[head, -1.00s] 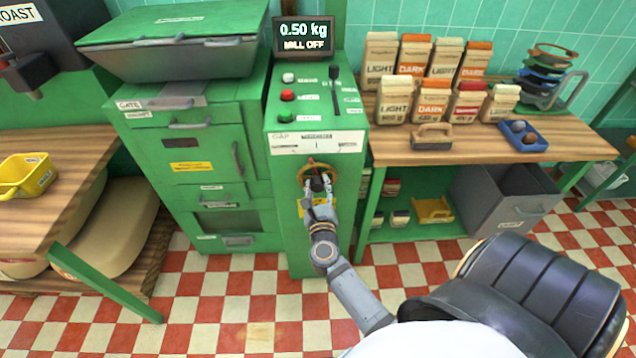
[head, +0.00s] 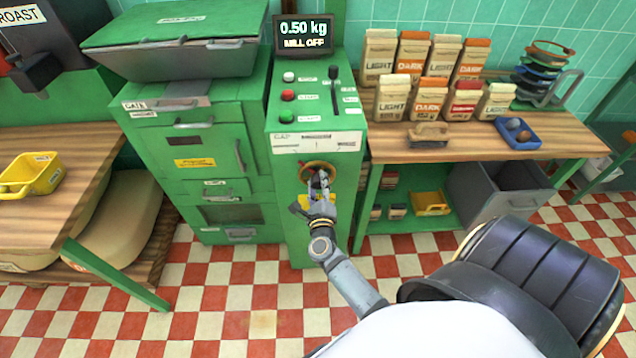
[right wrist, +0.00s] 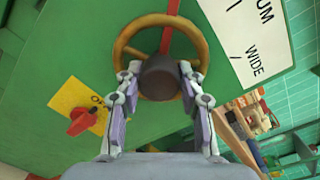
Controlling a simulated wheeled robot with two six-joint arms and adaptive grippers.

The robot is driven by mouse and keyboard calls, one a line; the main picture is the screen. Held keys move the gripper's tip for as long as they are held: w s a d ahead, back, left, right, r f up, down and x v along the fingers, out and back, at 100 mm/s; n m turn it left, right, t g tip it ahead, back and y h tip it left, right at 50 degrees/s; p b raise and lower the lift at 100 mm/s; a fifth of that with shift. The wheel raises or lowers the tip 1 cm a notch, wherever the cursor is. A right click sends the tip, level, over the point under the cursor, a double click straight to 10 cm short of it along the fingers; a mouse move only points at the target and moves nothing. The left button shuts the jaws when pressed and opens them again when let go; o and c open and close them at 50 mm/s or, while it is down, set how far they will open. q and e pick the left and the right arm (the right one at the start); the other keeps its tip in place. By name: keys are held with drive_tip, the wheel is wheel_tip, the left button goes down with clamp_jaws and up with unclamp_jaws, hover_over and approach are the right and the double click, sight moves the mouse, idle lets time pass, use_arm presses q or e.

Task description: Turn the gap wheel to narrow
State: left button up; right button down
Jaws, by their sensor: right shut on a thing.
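The gap wheel (head: 314,164) is a brass-coloured ring on the front of the green mill column, below the white gap scale plate (head: 318,142). My right gripper (head: 319,181) is at the wheel. In the right wrist view, the wheel's rim (right wrist: 203,47) surrounds a dark round hub (right wrist: 160,76). A red spoke or mark (right wrist: 166,38) shows at the top of the ring. My right gripper's fingers (right wrist: 160,88) are closed on both sides of the hub. The scale plate (right wrist: 240,38) is tilted there, with "WIDE" readable. My left gripper is not in view.
A red knob (right wrist: 82,122) on a yellow plate is close beside the wheel. Push buttons and a lever (head: 334,92) sit on the column top. The display (head: 304,36) reads 0.50 kg, MILL OFF. A wooden bench (head: 470,148) with coffee bags stands right.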

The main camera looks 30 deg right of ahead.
drive_tip(key=c, duration=0.8)
unclamp_jaws()
drive_tip(key=shift+s+a, duration=0.2)
drive_tip(key=shift+s, duration=0.05)
drive_tip(key=v, duration=0.6)
drive_tip(key=shift+s+a, duration=0.2)
drive_tip(key=shift+s, duration=0.15)
